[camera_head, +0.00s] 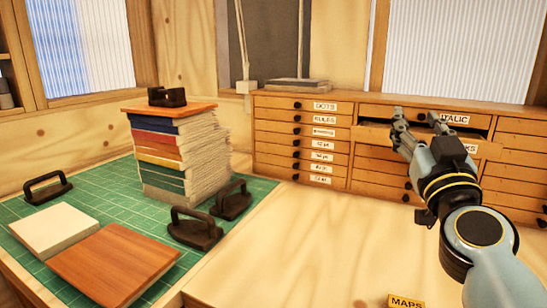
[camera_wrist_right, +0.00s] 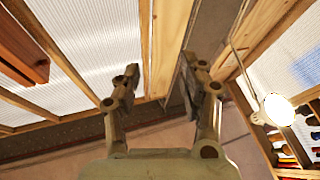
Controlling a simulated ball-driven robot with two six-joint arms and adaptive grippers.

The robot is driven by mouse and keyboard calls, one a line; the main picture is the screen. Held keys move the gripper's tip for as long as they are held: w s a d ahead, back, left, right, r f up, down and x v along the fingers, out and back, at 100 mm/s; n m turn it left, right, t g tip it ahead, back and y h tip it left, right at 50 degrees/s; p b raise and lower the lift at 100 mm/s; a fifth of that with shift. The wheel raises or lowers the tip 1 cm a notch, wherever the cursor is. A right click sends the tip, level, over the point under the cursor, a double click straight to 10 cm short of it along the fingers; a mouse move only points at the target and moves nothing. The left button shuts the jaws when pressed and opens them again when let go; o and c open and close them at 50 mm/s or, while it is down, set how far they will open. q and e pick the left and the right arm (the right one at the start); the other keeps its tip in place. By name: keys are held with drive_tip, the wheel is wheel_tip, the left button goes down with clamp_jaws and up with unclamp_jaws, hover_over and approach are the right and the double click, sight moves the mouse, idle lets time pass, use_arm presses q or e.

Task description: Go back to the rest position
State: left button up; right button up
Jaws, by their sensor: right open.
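My right gripper (camera_head: 398,128) is raised above the bench at the right of the head view, in front of the wooden drawer cabinet (camera_head: 345,133). Its two fingers are apart and nothing shows between them. In the right wrist view the open fingers (camera_wrist_right: 161,84) point up toward wooden beams and pale ribbed panels. The gripper overlaps the ITALIC drawer (camera_head: 455,119) in the picture; I cannot tell whether they touch. That drawer looks partly pulled out, with a dark gap inside. My left gripper is not in view.
A stack of coloured books (camera_head: 165,157) stands on a green mat (camera_head: 100,184), a dark weight (camera_head: 167,97) on top. Handled black weights (camera_head: 195,229), a white block (camera_head: 53,229) and a brown board (camera_head: 115,262) lie around it. The front bench (camera_head: 310,245) is mostly clear.

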drive_tip(key=s+a+f+n+g+y, duration=0.3)
drive_tip(key=s+f+g+y, duration=0.15)
drive_tip(key=s+f, duration=0.35)
drive_tip(key=s+a+f+n+g+y, duration=0.3)
drive_tip(key=s+f+g, duration=0.35)
drive_tip(key=f, duration=0.35)
drive_tip(key=s+d+f+m+g+h, duration=0.25)
drive_tip(key=s+d+f+g, duration=0.2)
drive_tip(key=s, duration=0.45)
drive_tip(key=s+d+f+m+g+h, duration=0.25)
drive_tip(key=s+d, duration=0.25)
drive_tip(key=s, duration=0.4)
wheel_tip(320, 180, down, 34)
drive_tip(key=s+d+g+b, duration=0.2)
drive_tip(key=d+b, duration=0.1)
drive_tip(key=b, duration=0.4)
use_arm(q)
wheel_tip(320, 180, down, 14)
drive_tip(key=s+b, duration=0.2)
drive_tip(key=b, duration=0.4)
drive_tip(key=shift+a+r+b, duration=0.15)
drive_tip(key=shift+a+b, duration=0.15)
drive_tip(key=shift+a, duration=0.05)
use_arm(e)
drive_tip(key=s+f+g, duration=0.1)
drive_tip(key=s+f, duration=1.7)
drive_tip(key=f, duration=0.4)
drive_tip(key=shift+s+d+f+m, duration=0.25)
drive_tip(key=shift+s+d+m, duration=0.05)
drive_tip(key=shift+s+d, duration=0.1)
